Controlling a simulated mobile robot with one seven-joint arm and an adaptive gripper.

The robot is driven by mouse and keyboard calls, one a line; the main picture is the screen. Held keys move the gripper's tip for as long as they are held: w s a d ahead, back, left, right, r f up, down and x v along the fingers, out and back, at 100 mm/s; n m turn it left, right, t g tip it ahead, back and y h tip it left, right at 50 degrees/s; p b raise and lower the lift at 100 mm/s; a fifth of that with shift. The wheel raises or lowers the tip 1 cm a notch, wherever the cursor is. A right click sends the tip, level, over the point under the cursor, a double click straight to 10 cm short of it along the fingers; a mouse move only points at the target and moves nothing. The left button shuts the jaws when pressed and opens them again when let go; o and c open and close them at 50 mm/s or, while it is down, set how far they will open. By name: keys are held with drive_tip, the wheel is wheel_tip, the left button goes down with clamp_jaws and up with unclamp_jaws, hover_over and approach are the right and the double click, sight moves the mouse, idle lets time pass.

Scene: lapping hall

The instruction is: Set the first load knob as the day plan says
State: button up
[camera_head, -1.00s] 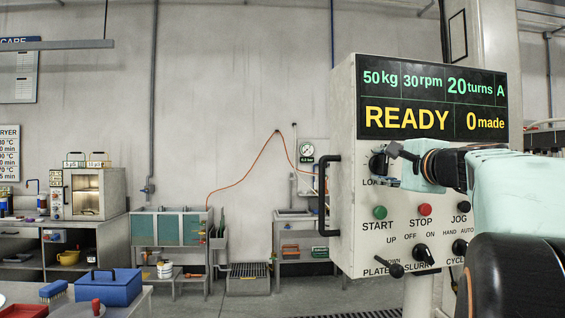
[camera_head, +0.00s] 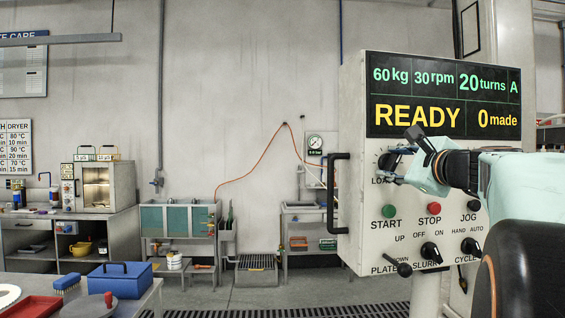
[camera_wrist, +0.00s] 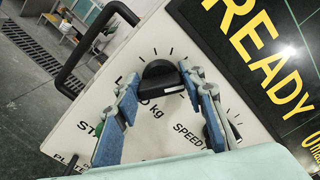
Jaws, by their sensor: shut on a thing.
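The control panel (camera_head: 358,230) stands at the right of the head view. Its display (camera_head: 444,100) reads 60 kg, 30 rpm, 20 turns, A, and below that READY and 0 made. The black load knob (camera_head: 386,161) is at the panel's upper left, partly hidden by my gripper (camera_head: 402,158). In the wrist view the load knob (camera_wrist: 158,76) sits between the blue-padded fingers of my gripper (camera_wrist: 162,86), which is shut on it. Scale ticks and "kg" lettering show around it. No day plan can be made out.
A black handle (camera_head: 335,192) sticks out at the panel's left side. Below the load knob are the green START button (camera_head: 389,211), the red STOP button (camera_head: 433,208) and several switches. A blue box (camera_head: 119,280) stands on a table at lower left.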

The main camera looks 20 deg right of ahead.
sight(385, 120)
drive_tip(key=shift+r, duration=0.1)
drive_tip(key=o, duration=1.2)
drive_tip(key=shift+c, duration=0.2)
wheel_tip(385, 120, up, 9)
drive_tip(key=shift+d+f, duration=0.1)
drive_tip(key=shift+f, duration=0.05)
drive_tip(key=shift+r, duration=0.6)
